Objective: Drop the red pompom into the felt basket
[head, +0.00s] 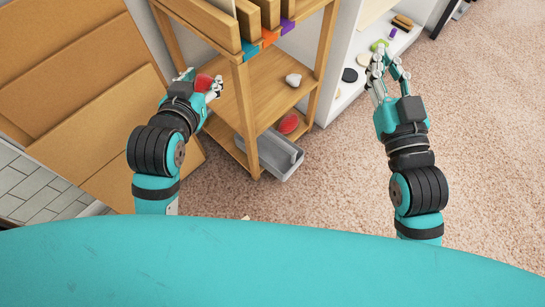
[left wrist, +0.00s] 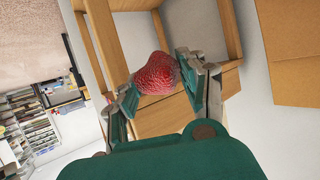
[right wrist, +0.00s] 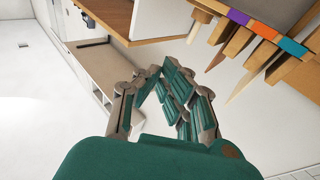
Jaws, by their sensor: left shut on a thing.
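The red pompom (left wrist: 157,74) is a round, knobbly red ball between the fingertips of my left gripper (head: 198,86), which is shut on it. It also shows in the head view (head: 203,82), held in front of the wooden shelf unit, at its left side. A grey open container (head: 283,165), which may be the felt basket, stands low at the foot of the shelf; its material is unclear. My right gripper (head: 387,56) is empty, before the white shelving. Its fingertips lie close together, and whether they touch is unclear.
The wooden shelf unit (head: 262,92) holds a pale object (head: 293,79) in the middle and upright boards above. Another red object (head: 289,123) lies near the grey container. Carpet (head: 330,185) is clear between my arms.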

